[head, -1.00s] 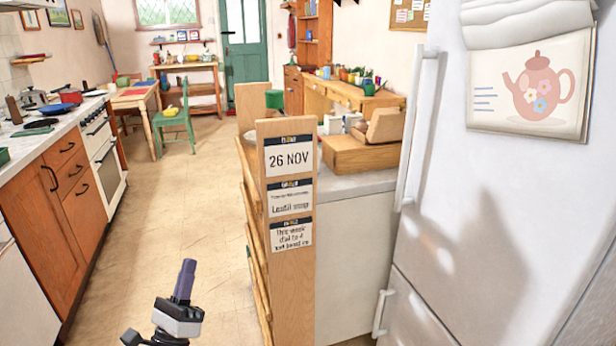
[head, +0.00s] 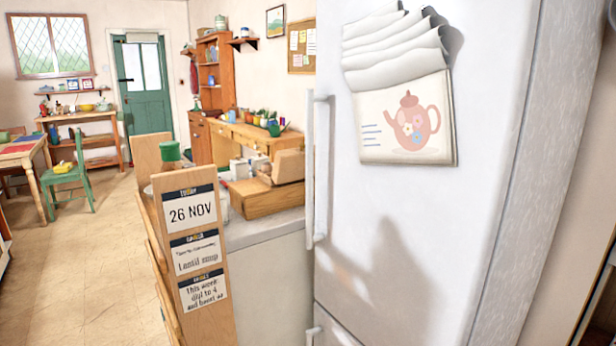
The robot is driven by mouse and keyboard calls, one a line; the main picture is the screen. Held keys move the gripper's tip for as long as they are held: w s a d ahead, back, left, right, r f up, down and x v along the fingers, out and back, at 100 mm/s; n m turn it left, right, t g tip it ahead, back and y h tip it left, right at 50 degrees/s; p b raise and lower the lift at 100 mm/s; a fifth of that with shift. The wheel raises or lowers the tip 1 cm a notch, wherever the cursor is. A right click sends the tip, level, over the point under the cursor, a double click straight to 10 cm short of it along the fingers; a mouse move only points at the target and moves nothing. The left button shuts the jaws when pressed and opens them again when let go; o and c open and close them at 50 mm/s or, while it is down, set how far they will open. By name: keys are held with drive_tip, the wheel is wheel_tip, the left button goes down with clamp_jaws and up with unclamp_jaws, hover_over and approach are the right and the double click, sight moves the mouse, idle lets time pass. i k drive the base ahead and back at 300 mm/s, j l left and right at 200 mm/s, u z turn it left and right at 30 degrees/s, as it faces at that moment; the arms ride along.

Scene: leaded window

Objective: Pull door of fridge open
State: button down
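The white fridge (head: 480,190) stands at the right of the head view, with its upper door (head: 400,230) shut. A long vertical white handle (head: 319,168) runs along the door's left edge. A lower door sits beneath it, and only the top of its handle (head: 313,335) shows at the bottom edge. A pad of curled paper sheets with a pink teapot picture (head: 408,118) hangs on the upper door. A dark shadow falls across the door's lower part. My gripper is not in this view.
A wooden end panel with a "26 NOV" card (head: 191,212) and a counter (head: 262,231) with a wooden box (head: 268,195) stand just left of the fridge. Open tiled floor (head: 85,265) lies further left, with a green chair (head: 68,180) and table beyond.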

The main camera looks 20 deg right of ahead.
sight(403, 253)
drive_tip(key=i+l, duration=0.15)
drive_tip(key=l, duration=0.15)
drive_tip(key=i+l, duration=0.1)
drive_tip(key=l, duration=0.25)
drive_tip(key=i+l, duration=0.15)
drive_tip(key=l, duration=0.15)
drive_tip(key=i+l, duration=0.1)
drive_tip(key=l, duration=0.2)
